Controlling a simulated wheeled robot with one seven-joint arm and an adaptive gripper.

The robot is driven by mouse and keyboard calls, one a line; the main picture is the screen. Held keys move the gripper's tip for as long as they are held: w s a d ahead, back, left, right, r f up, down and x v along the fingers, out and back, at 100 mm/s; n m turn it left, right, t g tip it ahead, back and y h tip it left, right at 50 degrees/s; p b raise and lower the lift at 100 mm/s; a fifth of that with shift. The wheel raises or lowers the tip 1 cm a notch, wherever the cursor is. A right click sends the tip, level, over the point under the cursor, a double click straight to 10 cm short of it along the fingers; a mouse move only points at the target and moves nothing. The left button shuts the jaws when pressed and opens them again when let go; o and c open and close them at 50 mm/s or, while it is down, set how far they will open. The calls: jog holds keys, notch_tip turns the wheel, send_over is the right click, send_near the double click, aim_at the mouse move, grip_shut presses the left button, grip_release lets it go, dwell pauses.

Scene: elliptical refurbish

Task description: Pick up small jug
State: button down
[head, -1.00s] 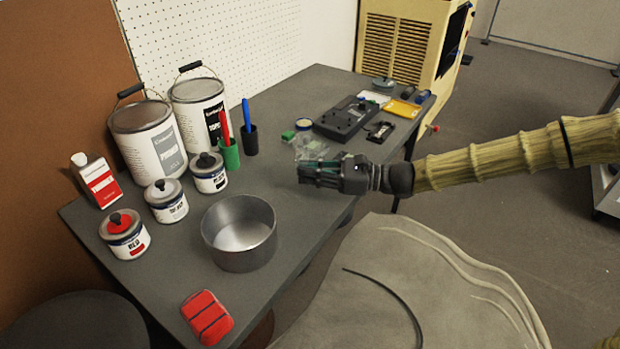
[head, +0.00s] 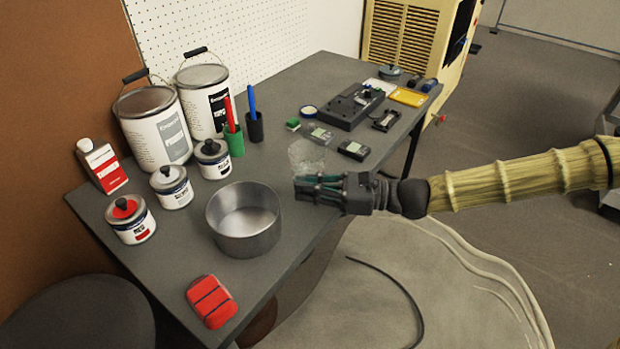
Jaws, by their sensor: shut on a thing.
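A clear, see-through small jug (head: 305,156) shows in the head view just behind and above the fingers of my gripper. Its outline is faint against the dark grey table (head: 285,105). My gripper (head: 303,189) reaches in from the right, over the table's right edge, with its fingers pointing left. It is shut on the small jug. The fingers hide the jug's near side and the exact grip. I cannot tell whether the jug's base touches the table.
A metal pot (head: 244,240) stands left of my gripper. Paint cans (head: 157,130), smaller tins (head: 172,190) and green and black cups (head: 254,127) with markers stand farther left. A black device (head: 350,108) and small meters (head: 353,150) lie behind. A red block (head: 211,301) lies in front.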

jog(key=shift+s+a+r, duration=0.1)
jog(key=shift+s+a, duration=0.05)
jog(key=shift+s, duration=0.75)
jog(key=shift+s+a+r, duration=0.1)
jog(key=shift+s, duration=0.75)
jog(key=shift+s+a+r, duration=0.1)
jog(key=shift+s+a, duration=0.05)
jog(key=shift+s, duration=0.75)
